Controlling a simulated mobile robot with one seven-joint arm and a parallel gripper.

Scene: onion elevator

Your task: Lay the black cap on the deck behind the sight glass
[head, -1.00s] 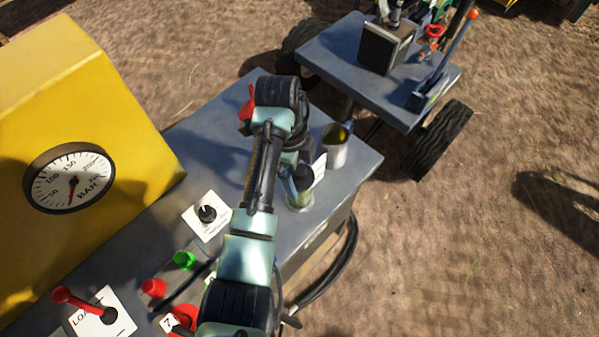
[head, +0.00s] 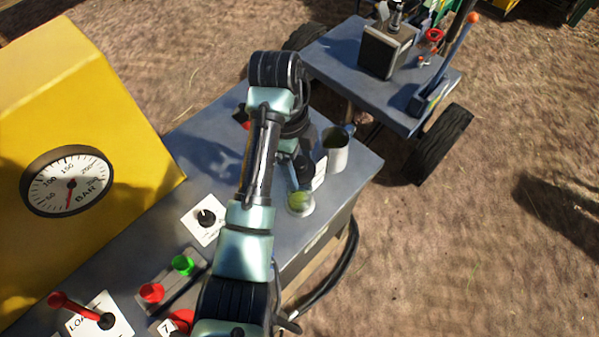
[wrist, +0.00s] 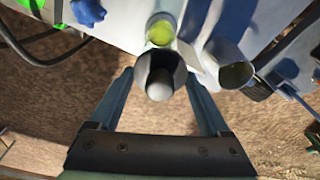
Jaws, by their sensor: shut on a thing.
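The sight glass (head: 299,202) stands near the right edge of the grey deck (head: 345,185), and its yellow-green top is uncovered. In the wrist view the sight glass (wrist: 160,31) lies just beyond my fingertips. My gripper (wrist: 159,82) is shut on the black cap (wrist: 158,70), which shows as a dark round piece with a grey stub between the fingers. The cap is apart from the glass, apparently above it; its exact height is unclear. In the head view my arm hides the cap and much of the deck beyond the glass.
A dial knob (head: 206,217) and a yellow gauge housing (head: 90,90) are to the left. A trailer (head: 340,60) is beyond.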

